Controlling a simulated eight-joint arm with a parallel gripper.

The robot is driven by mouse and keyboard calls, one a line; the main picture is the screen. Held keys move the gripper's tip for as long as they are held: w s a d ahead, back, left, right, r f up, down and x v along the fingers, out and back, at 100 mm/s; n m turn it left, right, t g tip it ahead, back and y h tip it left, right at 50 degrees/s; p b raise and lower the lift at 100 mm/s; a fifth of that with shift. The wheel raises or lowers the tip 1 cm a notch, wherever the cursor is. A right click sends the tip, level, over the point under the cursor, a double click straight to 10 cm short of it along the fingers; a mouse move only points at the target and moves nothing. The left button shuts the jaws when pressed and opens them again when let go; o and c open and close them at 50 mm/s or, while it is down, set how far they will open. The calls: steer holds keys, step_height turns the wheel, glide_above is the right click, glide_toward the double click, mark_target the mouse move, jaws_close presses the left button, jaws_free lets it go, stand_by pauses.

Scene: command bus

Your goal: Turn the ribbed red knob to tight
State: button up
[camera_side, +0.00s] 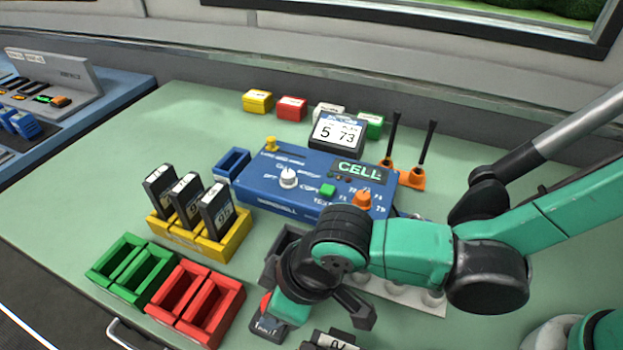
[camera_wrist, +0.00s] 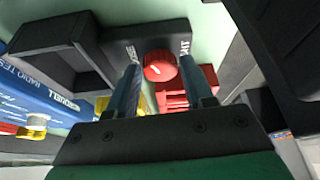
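The red knob (camera_wrist: 160,67) sits on a dark plate (camera_wrist: 118,38) in the wrist view. A white pointer line crosses its top. In the side view the knob (camera_side: 266,303) shows only as a sliver, mostly hidden by my gripper. My gripper (camera_wrist: 159,72) is open, with one finger to the left of the knob and one to the right. Gaps show beside the knob, and nothing is held. I cannot tell how far the fingertips are above it.
A blue radio tester (camera_side: 300,190) with knobs stands behind. Several black modules stand in a yellow rack (camera_side: 222,243). Green trays (camera_side: 130,268) and red trays (camera_side: 210,300) lie to the left. A dark open bin (camera_wrist: 60,50) is beside the knob plate.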

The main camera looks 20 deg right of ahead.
steer(key=shift+o, duration=1.1)
steer(key=shift+r, duration=0.1)
steer(key=shift+v, duration=2.75)
